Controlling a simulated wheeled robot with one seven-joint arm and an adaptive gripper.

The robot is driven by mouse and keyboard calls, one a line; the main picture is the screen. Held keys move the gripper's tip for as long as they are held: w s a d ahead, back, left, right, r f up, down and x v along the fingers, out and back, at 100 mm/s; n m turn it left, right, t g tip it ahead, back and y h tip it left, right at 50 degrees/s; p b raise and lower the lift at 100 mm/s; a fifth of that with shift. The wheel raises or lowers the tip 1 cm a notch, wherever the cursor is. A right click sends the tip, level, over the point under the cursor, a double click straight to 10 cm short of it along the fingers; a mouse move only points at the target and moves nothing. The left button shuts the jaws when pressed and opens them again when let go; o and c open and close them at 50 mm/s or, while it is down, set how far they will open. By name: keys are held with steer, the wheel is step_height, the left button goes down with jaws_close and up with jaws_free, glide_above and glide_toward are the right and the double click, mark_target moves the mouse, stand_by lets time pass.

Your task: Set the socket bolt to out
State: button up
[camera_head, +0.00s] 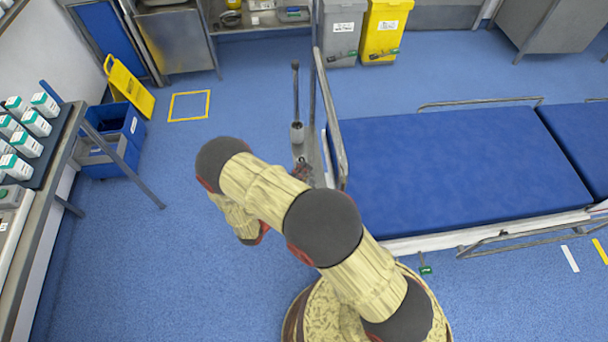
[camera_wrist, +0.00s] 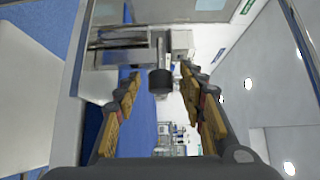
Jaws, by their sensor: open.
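In the wrist view my gripper (camera_wrist: 160,76) is open, with a finger on each side of a short dark cylindrical knob (camera_wrist: 160,86). The knob appears to be part of the socket bolt and sits on a grey metal fitting (camera_wrist: 125,55). I see no finger touching it, and its depth between the fingertips is hard to judge. In the head view a thin upright rod (camera_head: 296,85) stands in a grey socket (camera_head: 297,133) by the bed's end rail. The bolt cannot be made out there, and my arm hides most of my gripper.
The blue bed (camera_head: 450,165) with metal rails lies right of the socket. A yellow bin (camera_head: 384,30) and a grey bin (camera_head: 342,30) stand behind. A shelf with boxes (camera_head: 36,122), blue crates (camera_head: 115,130) and a yellow floor sign (camera_head: 130,88) are left. Open floor lies between.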

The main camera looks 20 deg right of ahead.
steer(key=shift+w+d, duration=0.15)
steer(key=shift+d, duration=0.1)
steer(key=shift+c, duration=0.4)
jaws_close()
stand_by(0.5)
